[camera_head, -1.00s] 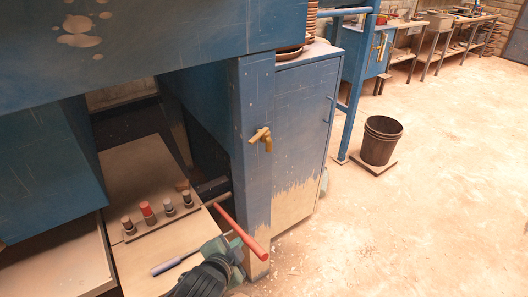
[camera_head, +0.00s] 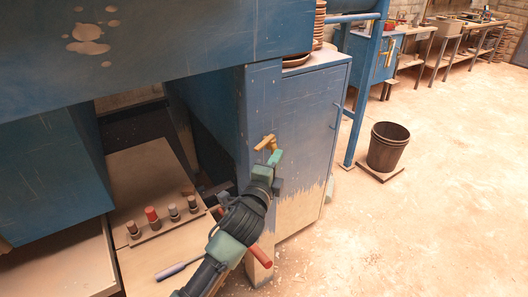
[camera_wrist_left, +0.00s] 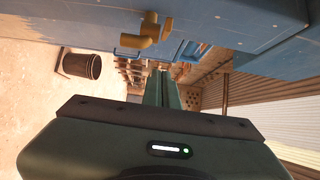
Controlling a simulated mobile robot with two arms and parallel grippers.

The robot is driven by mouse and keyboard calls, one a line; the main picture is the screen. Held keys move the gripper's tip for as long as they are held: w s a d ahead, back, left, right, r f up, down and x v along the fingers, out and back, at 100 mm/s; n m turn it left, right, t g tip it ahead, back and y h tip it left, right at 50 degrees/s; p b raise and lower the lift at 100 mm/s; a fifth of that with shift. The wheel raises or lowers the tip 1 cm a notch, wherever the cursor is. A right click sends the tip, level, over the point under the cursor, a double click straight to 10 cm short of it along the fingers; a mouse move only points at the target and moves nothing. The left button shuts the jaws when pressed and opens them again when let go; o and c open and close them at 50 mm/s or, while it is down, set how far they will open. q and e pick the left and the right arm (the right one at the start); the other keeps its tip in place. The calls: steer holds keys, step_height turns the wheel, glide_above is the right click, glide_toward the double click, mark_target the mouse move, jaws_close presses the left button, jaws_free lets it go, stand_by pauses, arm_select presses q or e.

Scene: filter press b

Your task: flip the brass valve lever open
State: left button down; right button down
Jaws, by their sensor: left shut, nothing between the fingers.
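The brass valve lever (camera_head: 266,143) sticks out from the front of the blue press column, high above the floor. It also shows in the left wrist view (camera_wrist_left: 150,30), at the top centre. My left gripper (camera_head: 275,158) is just below the lever, its fingers together and empty. In the left wrist view its green fingers (camera_wrist_left: 161,90) point away from me, with the lever off beyond their tips. I cannot tell from the head view whether the fingertips touch the lever. My right gripper is not in view.
A red-handled bar (camera_head: 261,257) juts out below my left arm. Several small knobs (camera_head: 152,215) stand on a plate at left. A blue cabinet (camera_head: 310,130) stands right of the column, with a dark bucket (camera_head: 386,147) beyond.

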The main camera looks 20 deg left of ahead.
mark_target(258, 151)
arm_select(q)
steer(key=shift+w+a+p, duration=0.25)
steer(key=shift+a, duration=0.75)
steer(key=shift+w+a+p, duration=0.25)
steer(key=shift+a, duration=0.7)
steer(key=shift+a+m+h+p, duration=0.7)
steer(key=shift+a+h+p, duration=0.4)
steer(key=shift+p, duration=0.15)
